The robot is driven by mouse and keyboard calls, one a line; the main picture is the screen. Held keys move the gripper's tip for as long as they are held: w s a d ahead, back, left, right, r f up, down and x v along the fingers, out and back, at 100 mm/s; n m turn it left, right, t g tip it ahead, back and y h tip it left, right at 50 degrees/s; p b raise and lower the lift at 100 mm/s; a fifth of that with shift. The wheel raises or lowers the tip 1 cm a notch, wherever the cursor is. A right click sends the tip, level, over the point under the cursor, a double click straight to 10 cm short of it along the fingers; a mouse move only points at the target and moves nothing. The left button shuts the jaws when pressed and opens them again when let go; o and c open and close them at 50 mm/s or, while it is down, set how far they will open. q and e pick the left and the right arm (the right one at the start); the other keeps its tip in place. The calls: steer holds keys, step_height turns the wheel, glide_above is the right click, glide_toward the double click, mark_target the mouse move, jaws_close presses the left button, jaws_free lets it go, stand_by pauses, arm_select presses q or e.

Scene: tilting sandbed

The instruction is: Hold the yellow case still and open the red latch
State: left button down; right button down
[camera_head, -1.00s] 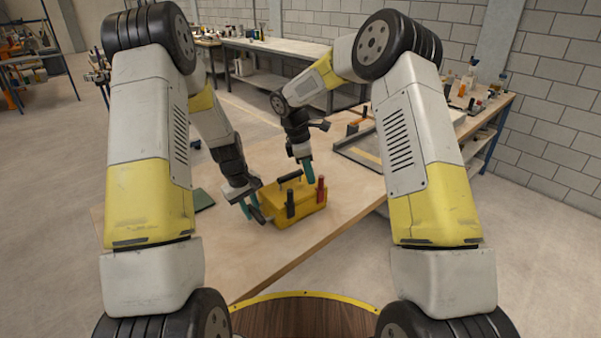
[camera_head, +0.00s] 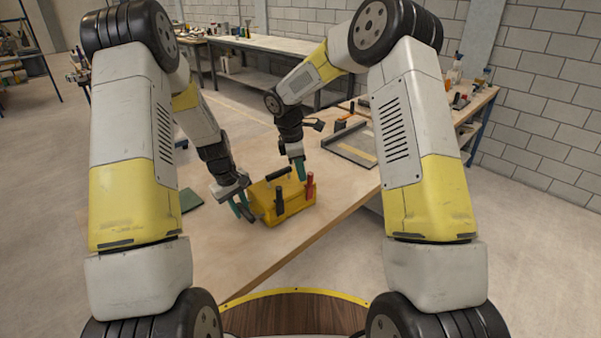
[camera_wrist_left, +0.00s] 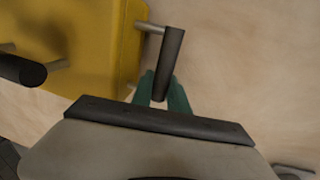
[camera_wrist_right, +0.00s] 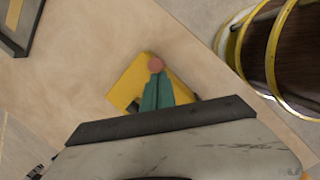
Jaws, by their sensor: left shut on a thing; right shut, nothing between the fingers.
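The yellow case (camera_head: 296,204) sits on the wooden table, with a black handle (camera_head: 278,174) on top. An upright black latch (camera_head: 279,199) and an upright red latch (camera_head: 310,186) show on its near side. My left gripper (camera_head: 241,208) is shut on the black side handle (camera_wrist_left: 173,55) at the case's left end. My right gripper (camera_head: 301,173) is shut and empty, fingers pointing down just behind and left of the red latch. In the right wrist view the red latch's round end (camera_wrist_right: 156,64) shows right at the fingertips; I cannot tell if they touch.
A grey tray (camera_head: 352,146) lies behind and right of the case on the table. A dark green flat thing (camera_head: 190,200) lies at the left, partly behind my arm. The table in front of the case is bare. Workbenches stand further back.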

mark_target(309, 185)
steer(key=shift+s+d, duration=0.1)
steer(key=shift+d, duration=0.05)
steer(key=shift+s+d+t+y, duration=0.5)
steer(key=shift+s+d+t, duration=0.1)
steer(key=shift+t, duration=0.1)
arm_select(q)
steer(key=shift+a, duration=0.1)
arm_select(e)
steer(key=shift+s+d+f+t+y, duration=0.1)
steer(key=shift+s+d+t+y, duration=0.35)
steer(key=shift+t, duration=0.35)
steer(key=s+d, duration=0.1)
steer(key=s+d+f+t+y, duration=0.1)
steer(key=s, duration=0.1)
steer(key=shift+f+m, duration=0.15)
steer(key=shift+m, duration=0.15)
steer(key=shift+w+a, duration=0.15)
steer(key=shift+w+a+f, duration=0.1)
steer(key=shift+w+a, duration=0.4)
